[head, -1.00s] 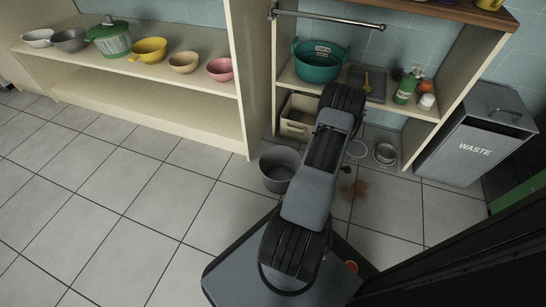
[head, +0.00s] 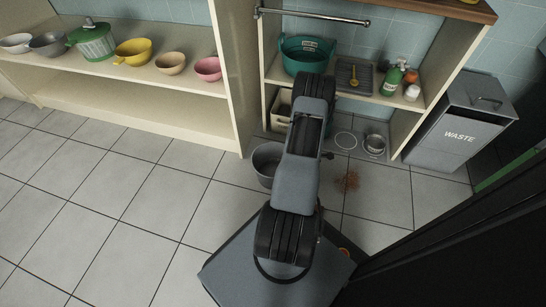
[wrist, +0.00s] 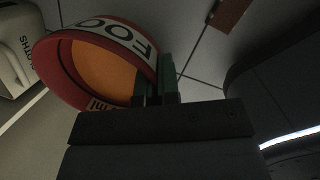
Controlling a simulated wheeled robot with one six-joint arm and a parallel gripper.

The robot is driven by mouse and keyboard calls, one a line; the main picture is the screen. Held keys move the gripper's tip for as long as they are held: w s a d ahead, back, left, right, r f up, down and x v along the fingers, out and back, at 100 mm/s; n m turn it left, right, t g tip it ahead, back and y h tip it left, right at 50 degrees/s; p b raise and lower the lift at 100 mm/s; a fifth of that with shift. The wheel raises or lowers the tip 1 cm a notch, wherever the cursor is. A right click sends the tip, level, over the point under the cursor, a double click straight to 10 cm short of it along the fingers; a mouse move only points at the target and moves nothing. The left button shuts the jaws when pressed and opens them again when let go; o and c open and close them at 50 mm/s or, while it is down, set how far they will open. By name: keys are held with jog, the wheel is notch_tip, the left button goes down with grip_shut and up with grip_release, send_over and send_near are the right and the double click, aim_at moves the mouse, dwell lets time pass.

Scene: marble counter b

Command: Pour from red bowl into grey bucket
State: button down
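A red bowl (wrist: 68,75) with a white lettered band is in the wrist view, tilted, with an orange-brown inside. My gripper (wrist: 158,80) is shut on its rim at the right side. I cannot tell whether the orange-brown surface is contents or the bowl's lining. The grey bucket (head: 265,163) stands on the floor in the head view, just left of my arm, which partly covers it. The bowl and my gripper are hidden behind my arm in the head view. A dark curved shape at the right of the wrist view may be the bucket; I cannot tell.
Brown bits (head: 347,181) lie spilled on the floor right of my arm. A steel bowl (head: 374,144) sits near the shelf foot. A waste bin (head: 462,130) stands at right. A beige crate (wrist: 12,55) is beside the bowl in the wrist view. Floor at left is clear.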

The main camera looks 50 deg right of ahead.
jog(key=shift+w+a+r+g+h+p, duration=0.25)
jog(key=shift+w+r+g+p, duration=0.2)
jog(key=shift+p, duration=0.4)
jog(key=shift+w+a+r+g+h+p, duration=0.2)
jog(key=shift+w+r+g+p, duration=0.25)
jog(key=shift+p, duration=0.4)
jog(key=shift+f, duration=0.15)
jog(key=shift+a, duration=0.1)
jog(key=shift+w+a+f+g+h, duration=0.15)
jog(key=shift+w+a+g+h, duration=0.3)
jog(key=shift+w+g, duration=0.25)
jog(key=shift+w+a+r+n+g+h+p, duration=0.35)
jog(key=shift+w+r+g+h+p, duration=0.2)
jog(key=shift+w+g, duration=0.2)
jog(key=shift+w+a+f+g+h+b, duration=0.2)
jog(key=shift+w+a+g+h+b, duration=0.15)
jog(key=shift+w+g+h+b, duration=0.4)
jog(key=shift+a+r+g+b, duration=0.15)
jog(key=shift+r+g+b, duration=0.25)
jog(key=shift+r+g, duration=0.15)
dwell(0.5)
jog(key=shift+w+a+f+n+g+h+b, duration=0.25)
jog(key=shift+w+f+g+h+b, duration=0.35)
jog(key=shift+b, duration=1.2)
jog(key=shift+w+a+r+g+h+b, duration=0.25)
jog(key=shift+r+g+h+b, duration=0.3)
jog(key=shift+g+b, duration=0.45)
